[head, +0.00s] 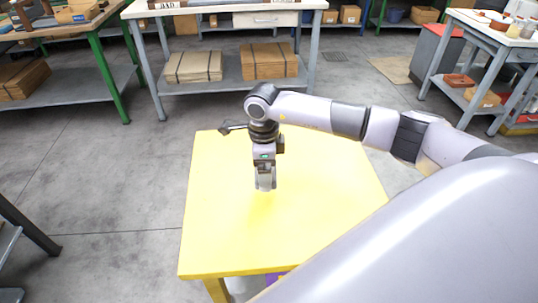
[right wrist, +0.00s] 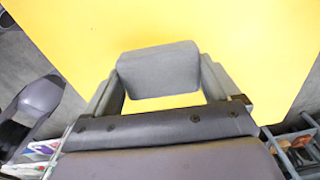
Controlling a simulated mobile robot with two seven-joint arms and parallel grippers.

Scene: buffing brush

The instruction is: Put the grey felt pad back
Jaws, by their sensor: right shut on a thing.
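The grey felt pad (right wrist: 158,70) is a small soft-edged grey block in the right wrist view. My right gripper (right wrist: 160,82) is shut on it, with one finger at each side. In the head view my right gripper (head: 265,183) points down over the yellow table (head: 225,235), left of its middle. The pad is small there and hard to tell from the fingers. I cannot tell the exact gap between pad and table top. My left gripper is in neither view.
A dark object (head: 230,128), possibly a brush, is at the table's back edge, partly behind my right arm. The table's front and left are bare. A white bench (head: 225,6) with cardboard stacks stands behind.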

